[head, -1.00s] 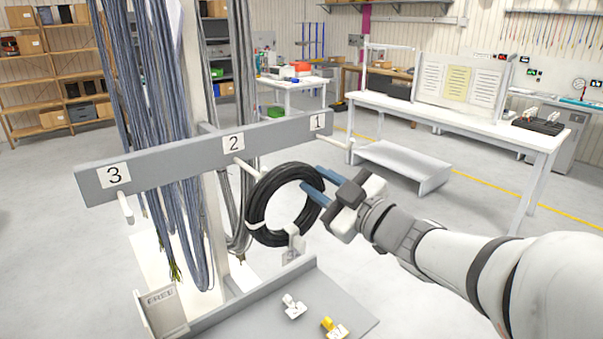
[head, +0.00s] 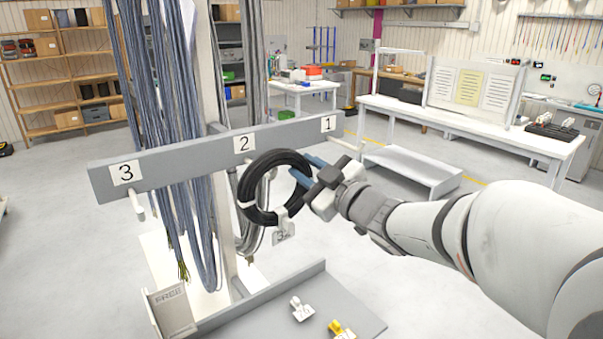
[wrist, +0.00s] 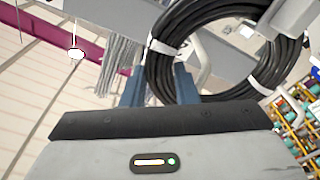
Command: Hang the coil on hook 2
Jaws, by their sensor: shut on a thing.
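The black coil (head: 247,207) is held upright in front of the grey rail (head: 190,165), just below label 2 (head: 244,144). My gripper (head: 304,171) is shut on the coil's right side. In the wrist view one blue finger is inside the ring and one outside the coil (wrist: 158,72). A white clip with a tag (head: 284,236) hangs from the coil's bottom. Hook 2 is mostly hidden by the coil in the head view. A pale curved hook (wrist: 202,62) shows through the ring in the wrist view; I cannot tell whether the coil is around it.
Hook 3 (head: 138,204) is at the left of the rail and hook 1 (head: 347,148) at the right. Long grey-blue cables (head: 165,120) hang between labels 3 and 2. A grey tray (head: 330,300) below holds a white clip (head: 301,309) and a yellow clip (head: 341,329).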

